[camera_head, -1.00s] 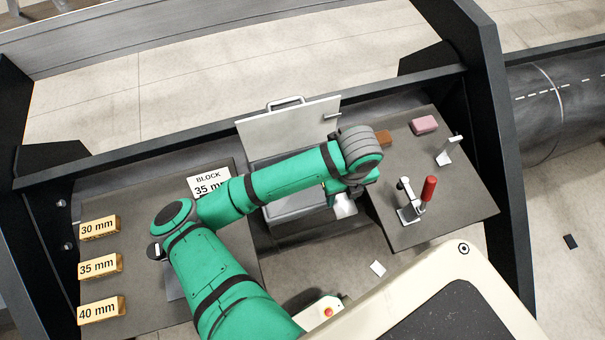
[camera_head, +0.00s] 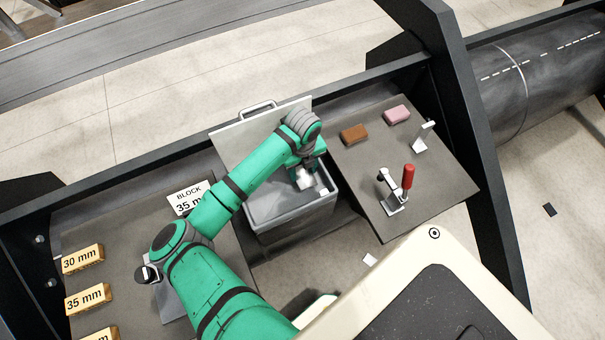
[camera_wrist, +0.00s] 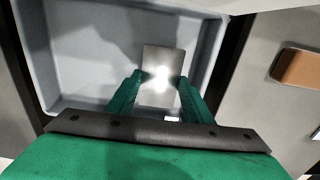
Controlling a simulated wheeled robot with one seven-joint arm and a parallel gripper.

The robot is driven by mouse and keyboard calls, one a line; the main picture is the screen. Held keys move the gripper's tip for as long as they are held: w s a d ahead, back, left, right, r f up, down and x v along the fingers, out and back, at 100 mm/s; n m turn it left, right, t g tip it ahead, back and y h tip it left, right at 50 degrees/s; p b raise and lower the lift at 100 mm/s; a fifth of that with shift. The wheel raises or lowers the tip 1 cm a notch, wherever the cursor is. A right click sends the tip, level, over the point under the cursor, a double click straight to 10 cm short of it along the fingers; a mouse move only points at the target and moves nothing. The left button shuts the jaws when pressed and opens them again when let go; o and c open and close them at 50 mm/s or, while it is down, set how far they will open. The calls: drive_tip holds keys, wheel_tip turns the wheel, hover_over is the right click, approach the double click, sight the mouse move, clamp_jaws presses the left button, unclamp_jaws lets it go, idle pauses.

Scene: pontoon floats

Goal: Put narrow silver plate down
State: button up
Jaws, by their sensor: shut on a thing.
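The narrow silver plate (camera_wrist: 162,65) shows in the wrist view as a small bright rectangle between the two green fingers. My gripper (camera_wrist: 158,85) is shut on it. Behind the plate lies the inside of an open grey bin (camera_wrist: 75,60). In the head view my gripper (camera_head: 308,180) is over the right part of the grey bin (camera_head: 290,220). The plate is mostly hidden by my wrist there. I cannot tell whether the plate touches the bin floor.
The bin's raised lid (camera_head: 240,138) stands behind it. A right-hand board holds a brown block (camera_head: 354,134), a pink block (camera_head: 397,115), a red-handled clamp (camera_head: 407,178) and a metal bracket (camera_head: 423,137). Labelled blocks (camera_head: 88,298) and a sign (camera_head: 188,197) are at left.

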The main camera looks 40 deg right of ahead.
sight(303, 173)
drive_tip(key=shift+w+f, duration=0.15)
drive_tip(key=shift+f, duration=1.45)
drive_tip(key=shift+f, duration=0.1)
drive_tip(key=o, duration=1.2)
wheel_tip(303, 173, up, 12)
drive_tip(key=shift+r, duration=0.1)
drive_tip(key=shift+w, duration=0.1)
drive_tip(key=shift+a, duration=0.1)
